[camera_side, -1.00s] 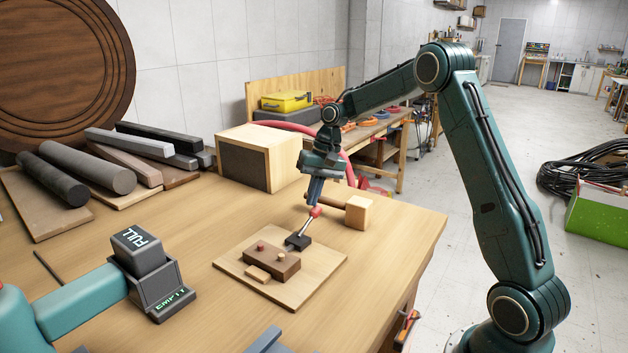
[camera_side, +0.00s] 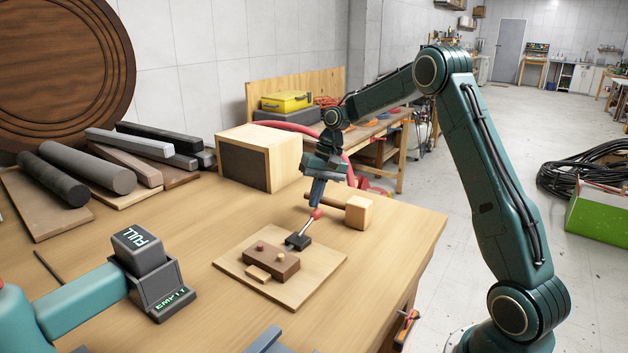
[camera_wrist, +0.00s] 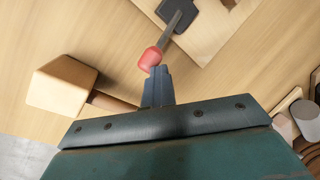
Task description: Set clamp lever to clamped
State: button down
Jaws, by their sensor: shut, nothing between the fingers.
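The clamp lever (camera_side: 307,226) is a thin metal rod with a red tip (camera_side: 317,213), rising at a slant from a black pivot block (camera_side: 298,241). The block joins a brown wooden piece (camera_side: 272,262) on a light wooden board (camera_side: 233,263). My gripper (camera_side: 317,204) is shut and empty, its fingertips right at the red tip. In the wrist view the closed fingers (camera_wrist: 157,80) appear against or just beside the red tip (camera_wrist: 150,59); I cannot tell whether they touch. The lever's black pivot (camera_wrist: 178,14) shows at the top there.
A wooden mallet (camera_side: 357,212) lies just behind my gripper. A wooden box (camera_side: 258,158) stands further back. A grey block marked FULL and EMPTY (camera_side: 165,288) is at the left, with bars and rods (camera_side: 100,165) behind. The bench between is clear.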

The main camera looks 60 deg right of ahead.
jog(key=v, duration=1.3)
jog(key=shift+r, duration=0.25)
jog(key=shift+s+r, duration=0.1)
dwell(0.3)
dwell(0.4)
